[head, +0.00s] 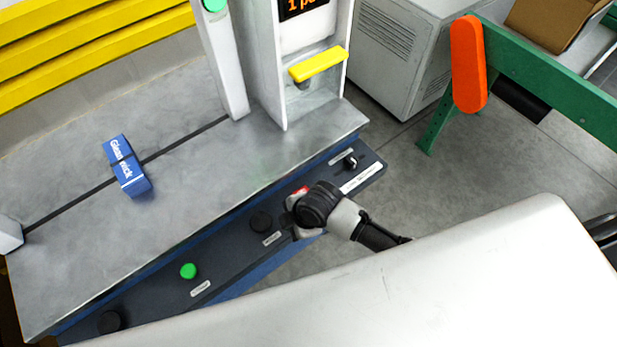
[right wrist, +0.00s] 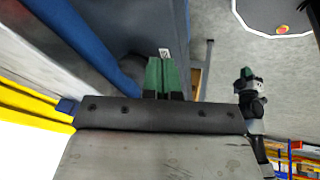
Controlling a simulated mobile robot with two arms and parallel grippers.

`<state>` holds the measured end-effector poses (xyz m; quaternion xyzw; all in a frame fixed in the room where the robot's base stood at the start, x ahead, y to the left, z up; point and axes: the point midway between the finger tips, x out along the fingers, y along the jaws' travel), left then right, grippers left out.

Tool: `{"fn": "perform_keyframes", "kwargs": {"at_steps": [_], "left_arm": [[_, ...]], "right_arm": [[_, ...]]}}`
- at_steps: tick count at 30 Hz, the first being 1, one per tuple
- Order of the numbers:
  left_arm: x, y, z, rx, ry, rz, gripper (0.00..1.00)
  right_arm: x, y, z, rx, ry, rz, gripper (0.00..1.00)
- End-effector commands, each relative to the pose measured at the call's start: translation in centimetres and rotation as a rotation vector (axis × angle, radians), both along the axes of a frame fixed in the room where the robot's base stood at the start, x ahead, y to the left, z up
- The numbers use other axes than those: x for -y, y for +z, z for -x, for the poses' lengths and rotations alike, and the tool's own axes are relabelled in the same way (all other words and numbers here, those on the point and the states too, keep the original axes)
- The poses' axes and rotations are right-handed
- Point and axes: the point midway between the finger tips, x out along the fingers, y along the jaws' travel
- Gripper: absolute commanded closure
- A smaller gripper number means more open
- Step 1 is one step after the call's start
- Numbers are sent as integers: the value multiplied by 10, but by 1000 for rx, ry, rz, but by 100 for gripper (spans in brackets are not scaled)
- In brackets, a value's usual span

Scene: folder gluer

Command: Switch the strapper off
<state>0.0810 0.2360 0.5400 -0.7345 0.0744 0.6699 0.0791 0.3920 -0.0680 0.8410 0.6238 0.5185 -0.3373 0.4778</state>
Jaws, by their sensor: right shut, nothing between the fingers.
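The strapper (head: 190,150) has a grey metal top with a dark control panel (head: 222,262) along its front edge. A black rotary switch (head: 351,162) sits at the panel's right end; its setting is too small to read. Something red (head: 300,190), perhaps a button, shows partly behind my right wrist. My right gripper is over the panel left of the switch; its fingers are hidden in the head view. In the right wrist view its green fingers (right wrist: 165,75) are together, empty. What looks like my left gripper (right wrist: 246,73) appears small there; its jaws cannot be made out.
The panel also has a green button (head: 188,271) and black knobs (head: 261,222). A blue box (head: 127,166) lies on the strapper top. A white upright with a yellow flap (head: 319,64) rises at the back. A green frame with an orange guard (head: 468,64) stands right.

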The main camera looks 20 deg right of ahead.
Motion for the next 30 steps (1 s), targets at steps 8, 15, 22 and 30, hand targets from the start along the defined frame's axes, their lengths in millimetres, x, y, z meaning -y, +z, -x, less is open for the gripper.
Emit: {"fn": "perform_keyframes", "kwargs": {"at_steps": [8, 15, 22, 30], "left_arm": [[1, 3, 0, 1, 2, 1, 100], [1, 5, 0, 1, 4, 1, 100], [1, 7, 0, 1, 4, 1, 100], [1, 3, 0, 1, 4, 2, 100]], "right_arm": [[-15, 29, -25, 128, 563, 135, 100], [13, 53, -49, 199, 1300, 347, 100], [55, 69, -65, 163, 1749, 446, 100], [66, 68, -67, 145, 1856, 455, 100]]}}
